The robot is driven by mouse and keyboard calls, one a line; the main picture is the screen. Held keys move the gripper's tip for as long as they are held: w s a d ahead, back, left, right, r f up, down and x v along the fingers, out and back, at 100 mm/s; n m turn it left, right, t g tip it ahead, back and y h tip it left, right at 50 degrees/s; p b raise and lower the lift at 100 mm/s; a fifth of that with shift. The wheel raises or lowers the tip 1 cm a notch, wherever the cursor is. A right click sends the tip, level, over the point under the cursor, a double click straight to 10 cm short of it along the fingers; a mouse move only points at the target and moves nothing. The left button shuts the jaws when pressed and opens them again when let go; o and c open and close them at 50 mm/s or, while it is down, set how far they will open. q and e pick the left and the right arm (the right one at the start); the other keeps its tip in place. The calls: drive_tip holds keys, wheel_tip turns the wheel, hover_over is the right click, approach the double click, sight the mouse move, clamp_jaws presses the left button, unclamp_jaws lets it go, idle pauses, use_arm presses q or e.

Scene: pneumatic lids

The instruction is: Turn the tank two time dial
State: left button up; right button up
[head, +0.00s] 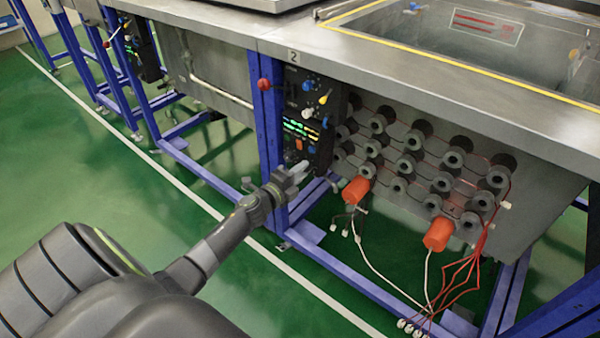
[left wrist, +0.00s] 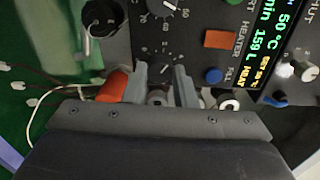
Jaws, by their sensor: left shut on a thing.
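The tank two control panel (head: 308,128) hangs under the counter edge, below the "2" label (head: 292,55). In the left wrist view, a small dark dial (left wrist: 161,70) with a printed scale around it sits on the panel face. My left gripper (head: 300,170) reaches the lower part of the panel. In the left wrist view my left gripper (left wrist: 163,80) has its two fingers on either side of this dial, shut on it. The fingers hide much of the dial, so its setting cannot be read. My right gripper is not in view.
Above the dial is another scaled knob (left wrist: 162,5). An orange switch (left wrist: 220,39), a blue button (left wrist: 213,75) and a lit display (left wrist: 268,35) are close by. Blue frame posts (head: 268,140) stand left of the panel. Transducers (head: 405,160) and wires fill the right.

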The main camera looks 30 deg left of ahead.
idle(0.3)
use_arm(q)
drive_tip(key=o, duration=1)
